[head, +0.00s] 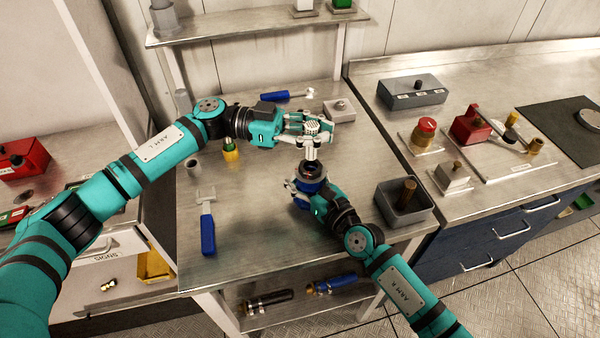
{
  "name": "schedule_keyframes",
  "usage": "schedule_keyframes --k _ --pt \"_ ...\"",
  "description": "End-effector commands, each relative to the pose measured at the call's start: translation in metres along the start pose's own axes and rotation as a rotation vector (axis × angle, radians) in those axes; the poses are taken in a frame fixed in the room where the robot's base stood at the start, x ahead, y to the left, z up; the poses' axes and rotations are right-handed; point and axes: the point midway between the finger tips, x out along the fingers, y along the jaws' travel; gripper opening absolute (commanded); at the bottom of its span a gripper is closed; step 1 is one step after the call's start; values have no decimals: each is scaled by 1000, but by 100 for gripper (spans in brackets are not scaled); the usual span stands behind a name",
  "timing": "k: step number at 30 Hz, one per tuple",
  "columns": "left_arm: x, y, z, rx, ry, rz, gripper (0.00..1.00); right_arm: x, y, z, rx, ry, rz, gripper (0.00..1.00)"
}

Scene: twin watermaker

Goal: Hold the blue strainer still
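The blue strainer (310,186) stands upright on the steel table, with its dark round top facing up. My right gripper (300,190) comes in from the lower right. Its fingers are around the strainer's body and appear shut on it, partly hiding it. My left gripper (304,128) comes in from the left and is above and behind the strainer in the picture. Its fingers are around a grey knurled cap (314,127) with a pale stem below it. The stem's lower end is just over the strainer's top; I cannot tell whether they touch.
On the table (255,240) are a blue-handled tool (208,230), another blue tool (285,96), a yellow-and-green item (230,150), a grey block (340,110) and a grey bin (402,203).

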Motion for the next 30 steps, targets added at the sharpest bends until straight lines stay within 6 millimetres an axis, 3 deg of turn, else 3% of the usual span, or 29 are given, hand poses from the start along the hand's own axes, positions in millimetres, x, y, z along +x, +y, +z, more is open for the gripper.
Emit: schedule_keyframes --k 11,30 --pt "0 0 2 0 0 -1 0 0 1 -1 2 1 2 0" --pt "1 -1 33 0 1 -8 0 0 1 -1 2 1 2 0"
